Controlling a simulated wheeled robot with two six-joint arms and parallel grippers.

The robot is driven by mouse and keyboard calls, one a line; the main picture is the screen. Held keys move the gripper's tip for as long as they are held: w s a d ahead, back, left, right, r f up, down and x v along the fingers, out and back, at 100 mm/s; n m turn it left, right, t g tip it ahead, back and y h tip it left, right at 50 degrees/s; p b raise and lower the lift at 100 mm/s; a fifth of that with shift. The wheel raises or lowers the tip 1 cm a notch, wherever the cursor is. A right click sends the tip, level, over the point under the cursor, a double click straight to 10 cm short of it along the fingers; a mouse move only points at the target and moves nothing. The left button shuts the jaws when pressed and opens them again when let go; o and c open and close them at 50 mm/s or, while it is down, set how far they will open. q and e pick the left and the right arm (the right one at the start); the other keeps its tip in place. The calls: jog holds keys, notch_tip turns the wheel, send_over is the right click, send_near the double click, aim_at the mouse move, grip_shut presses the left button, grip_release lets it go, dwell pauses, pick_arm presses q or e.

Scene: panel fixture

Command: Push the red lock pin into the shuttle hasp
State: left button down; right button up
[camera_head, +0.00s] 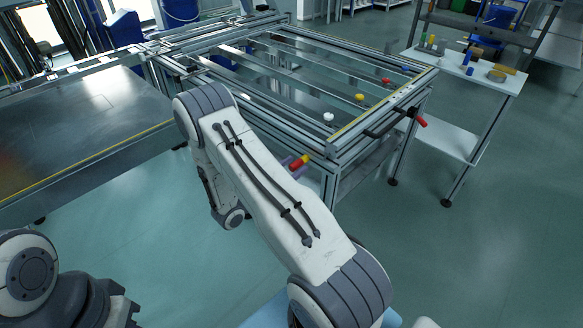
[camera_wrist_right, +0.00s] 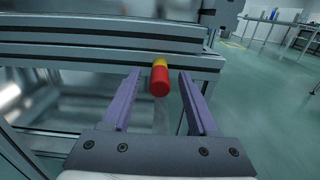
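A short red pin (camera_wrist_right: 160,83) with a yellow far part (camera_wrist_right: 160,63) points out from the aluminium frame in the right wrist view, its red end toward me. It also shows in the head view (camera_head: 296,164), just past my right arm at the frame's near corner. My right gripper (camera_wrist_right: 160,72) is open, with one purple finger on each side of the pin and a visible gap on both sides. In the head view only a little purple of it shows. The shuttle hasp cannot be made out clearly. My left gripper is not in view.
The panel frame (camera_head: 345,137) carries white, yellow, red and blue knobs. A dark bar with a red grip (camera_head: 421,122) sticks out from its right side. A metal-topped table (camera_head: 85,125) stands left, a white side table (camera_head: 462,75) right. Open floor lies in front.

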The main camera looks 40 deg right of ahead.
jog(key=a+p, duration=0.1)
jog(key=a, duration=0.9)
jog(key=shift+s+a+p, duration=0.25)
jog(key=shift+s+p, duration=0.15)
jog(key=shift+r, duration=0.1)
jog(key=s+a+r+m+g+y, duration=0.1)
jog(key=s+a+r+m+y, duration=0.55)
jog(key=s+a+y, duration=0.5)
jog(key=s+a+r+m+y, duration=0.5)
jog(key=s+a+r+y, duration=0.3)
jog(key=a, duration=0.7)
notch_tip(320, 180, up, 30)
jog(key=s+p, duration=0.1)
jog(key=p, duration=2.8)
jog(key=shift+f+p, duration=0.15)
jog(key=shift+p, duration=0.25)
jog(key=shift+h, duration=0.25)
